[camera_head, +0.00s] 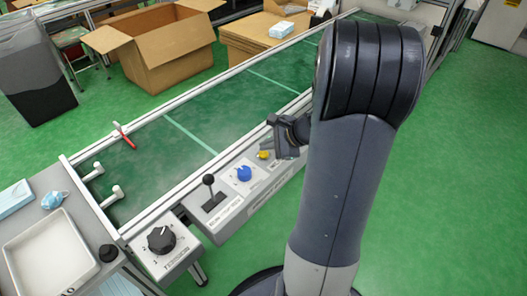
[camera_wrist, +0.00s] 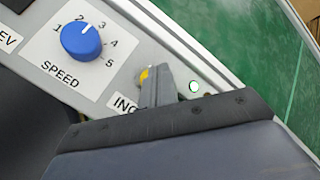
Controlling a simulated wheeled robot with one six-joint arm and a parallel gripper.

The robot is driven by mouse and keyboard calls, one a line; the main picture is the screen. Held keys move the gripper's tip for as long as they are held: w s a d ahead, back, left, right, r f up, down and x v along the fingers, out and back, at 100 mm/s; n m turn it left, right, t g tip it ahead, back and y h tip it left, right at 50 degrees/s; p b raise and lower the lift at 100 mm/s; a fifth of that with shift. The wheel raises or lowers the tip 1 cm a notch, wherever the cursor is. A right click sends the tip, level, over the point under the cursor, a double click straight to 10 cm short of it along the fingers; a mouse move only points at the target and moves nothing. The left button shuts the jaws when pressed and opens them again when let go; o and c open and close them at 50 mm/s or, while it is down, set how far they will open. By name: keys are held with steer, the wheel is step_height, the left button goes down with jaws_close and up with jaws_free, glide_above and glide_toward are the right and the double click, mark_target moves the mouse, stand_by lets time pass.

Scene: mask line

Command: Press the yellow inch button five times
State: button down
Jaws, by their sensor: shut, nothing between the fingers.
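The yellow inch button (camera_head: 264,155) is on the control panel along the near side of the conveyor, right of the blue speed knob (camera_head: 244,173). In the wrist view the yellow button (camera_wrist: 145,75) shows just beyond my gripper (camera_wrist: 155,72), partly hidden by its fingers, beside the letters "INC". My gripper (camera_head: 270,142) is shut and empty, close to the button. I cannot tell whether the fingertips touch it.
A black lever (camera_head: 211,193) and a black rotary knob (camera_head: 161,240) are further left on the panel. The green conveyor belt (camera_head: 205,108) runs behind it, with a red-handled tool (camera_head: 124,136) at its far edge. A white tray (camera_head: 50,255) stands at lower left.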

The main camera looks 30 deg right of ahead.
mark_target(267, 155)
step_height(267, 155, up, 5)
steer(key=p, duration=0.4)
stand_by(0.3)
stand_by(0.6)
